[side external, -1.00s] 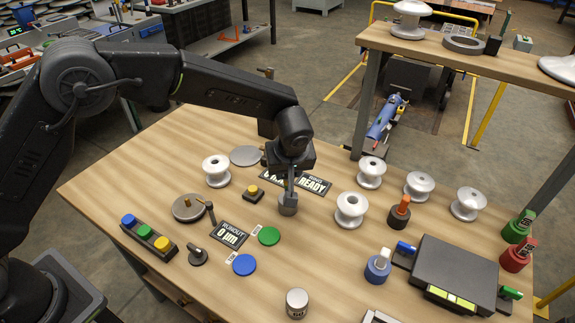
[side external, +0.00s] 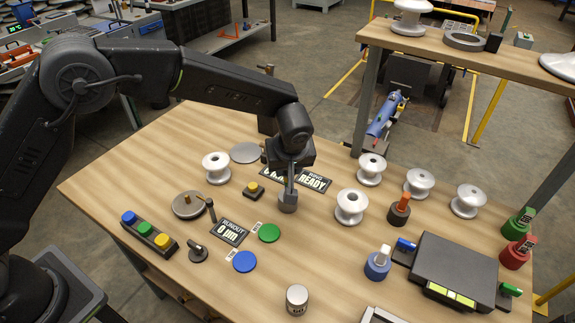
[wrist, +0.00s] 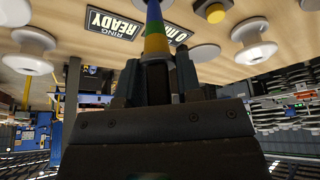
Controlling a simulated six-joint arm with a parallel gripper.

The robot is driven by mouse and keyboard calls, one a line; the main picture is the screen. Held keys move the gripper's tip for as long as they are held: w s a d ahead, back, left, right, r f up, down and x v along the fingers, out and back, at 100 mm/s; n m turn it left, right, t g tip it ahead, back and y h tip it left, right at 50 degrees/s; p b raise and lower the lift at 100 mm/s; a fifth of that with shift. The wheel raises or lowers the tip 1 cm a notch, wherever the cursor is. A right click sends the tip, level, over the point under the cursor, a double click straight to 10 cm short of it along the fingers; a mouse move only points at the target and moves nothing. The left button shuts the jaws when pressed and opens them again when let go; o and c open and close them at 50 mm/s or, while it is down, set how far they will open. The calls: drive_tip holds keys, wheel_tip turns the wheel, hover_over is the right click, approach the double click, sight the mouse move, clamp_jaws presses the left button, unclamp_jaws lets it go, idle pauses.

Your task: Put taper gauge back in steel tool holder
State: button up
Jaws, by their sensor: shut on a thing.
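The taper gauge (wrist: 156,38), banded blue, green and yellow, is between the fingers of my gripper (wrist: 158,78) in the wrist view. My gripper is shut on it. The holder cannot be made out in the wrist view.
A yellow button (side external: 254,190) and green disc (side external: 269,233) are nearby.

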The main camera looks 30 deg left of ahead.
sight(287, 182)
drive_tip(key=shift+f, duration=2.55)
drive_tip(key=o, duration=1.1)
drive_tip(key=v, duration=1.4)
